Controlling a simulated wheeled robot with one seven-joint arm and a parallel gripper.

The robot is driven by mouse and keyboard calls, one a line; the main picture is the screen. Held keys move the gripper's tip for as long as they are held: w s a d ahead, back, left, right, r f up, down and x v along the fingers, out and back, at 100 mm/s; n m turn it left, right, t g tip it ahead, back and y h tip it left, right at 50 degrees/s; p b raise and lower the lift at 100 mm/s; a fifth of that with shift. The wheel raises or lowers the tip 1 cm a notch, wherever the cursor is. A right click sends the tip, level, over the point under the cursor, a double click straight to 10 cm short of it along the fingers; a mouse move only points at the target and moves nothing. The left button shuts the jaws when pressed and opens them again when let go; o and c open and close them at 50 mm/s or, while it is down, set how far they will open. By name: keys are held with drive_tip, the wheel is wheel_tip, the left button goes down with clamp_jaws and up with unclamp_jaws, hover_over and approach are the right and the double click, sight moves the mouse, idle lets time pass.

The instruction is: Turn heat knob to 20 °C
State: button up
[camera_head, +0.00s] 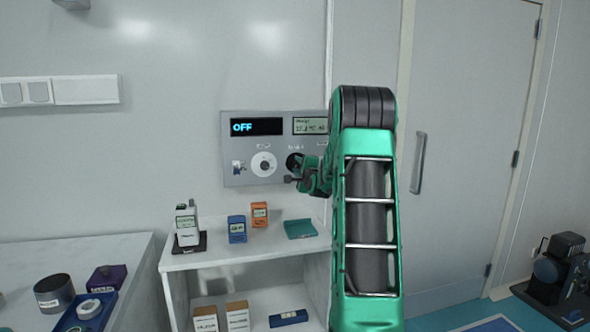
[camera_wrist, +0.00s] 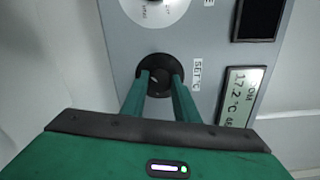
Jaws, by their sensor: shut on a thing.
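The grey control panel (camera_head: 229,150) is on the wall, with a blue "OFF" display (camera_head: 256,127) and a small greenish readout (camera_head: 310,126). In the wrist view the readout (camera_wrist: 240,97) shows about 17.2 °C. The black knob (camera_wrist: 152,68) beside the "SET °C" label (camera_wrist: 196,74) is between the two green fingers of my gripper (camera_wrist: 160,82), which is shut on it. In the head view my gripper (camera_head: 297,168) is at the panel's lower right, and the knob is partly hidden there.
A white round dial (camera_head: 264,164) sits left of the knob, with a small switch (camera_head: 238,167) beside it. Below, a white shelf (camera_head: 205,262) holds an orange box (camera_head: 259,214), a blue box (camera_head: 237,229) and a teal tray (camera_head: 300,229). A door (camera_head: 455,160) is at the right.

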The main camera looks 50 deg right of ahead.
drive_tip(key=n, duration=0.7)
drive_tip(key=shift+w+a+f, duration=0.1)
drive_tip(key=shift+a+f, duration=0.1)
drive_tip(key=shift+f, duration=0.2)
drive_tip(key=n, duration=0.7)
drive_tip(key=shift+f+n, duration=0.1)
drive_tip(key=shift+n, duration=0.3)
drive_tip(key=n, duration=0.4)
drive_tip(key=shift+d, duration=0.1)
drive_tip(key=n, duration=0.6)
drive_tip(key=o, duration=1.1)
drive_tip(key=shift+c, duration=0.2)
drive_tip(key=shift+d+r, duration=0.1)
drive_tip(key=shift+r, duration=0.1)
